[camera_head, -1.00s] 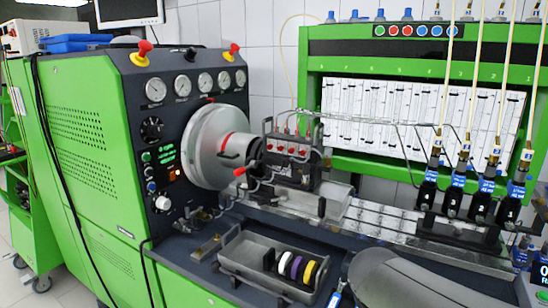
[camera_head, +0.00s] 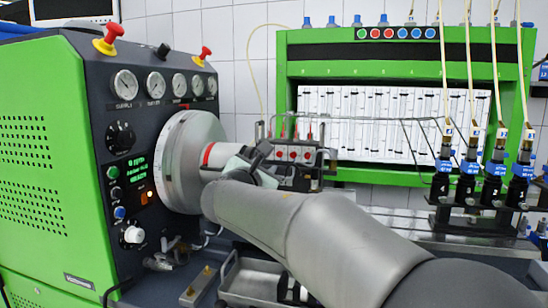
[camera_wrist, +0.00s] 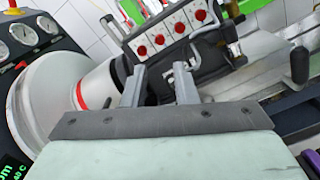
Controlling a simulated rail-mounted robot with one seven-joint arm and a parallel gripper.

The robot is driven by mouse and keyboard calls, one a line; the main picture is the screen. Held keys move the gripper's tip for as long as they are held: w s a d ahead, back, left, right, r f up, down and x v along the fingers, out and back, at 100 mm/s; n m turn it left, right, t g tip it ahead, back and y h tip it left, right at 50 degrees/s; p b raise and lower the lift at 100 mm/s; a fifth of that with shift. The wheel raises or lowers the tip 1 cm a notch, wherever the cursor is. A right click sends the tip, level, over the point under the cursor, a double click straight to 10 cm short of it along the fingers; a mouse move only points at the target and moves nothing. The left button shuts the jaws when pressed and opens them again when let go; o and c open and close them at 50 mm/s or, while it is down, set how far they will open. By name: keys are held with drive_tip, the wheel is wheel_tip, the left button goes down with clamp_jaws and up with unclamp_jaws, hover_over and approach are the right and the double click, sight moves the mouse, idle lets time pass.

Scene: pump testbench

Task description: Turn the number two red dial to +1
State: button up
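The pump block carries a row of several small red dials with white plates. In the wrist view they run diagonally up to the right, from the lowest red dial (camera_wrist: 142,51) to the uppermost red dial (camera_wrist: 201,15). No numbers are readable on them. My gripper (camera_wrist: 159,70) is open, its two fingers apart with nothing between them. Its fingertips appear below the lower-left dials in the wrist view; contact cannot be told. In the head view my gripper (camera_head: 264,158) is left of the pump's dial row (camera_head: 293,155), and my arm covers the pump's lower part.
A large grey flywheel (camera_head: 182,165) with a red mark stands left of the pump. Injectors with hoses (camera_head: 468,165) stand at right. Metal pipes (camera_head: 400,122) run above the pump. A grey tray (camera_head: 250,280) lies below.

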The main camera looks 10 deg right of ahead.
sight(279, 154)
drive_tip(key=p+x, duration=0.1)
drive_tip(key=x, duration=1.1)
drive_tip(key=shift+w, duration=0.15)
clamp_jaws()
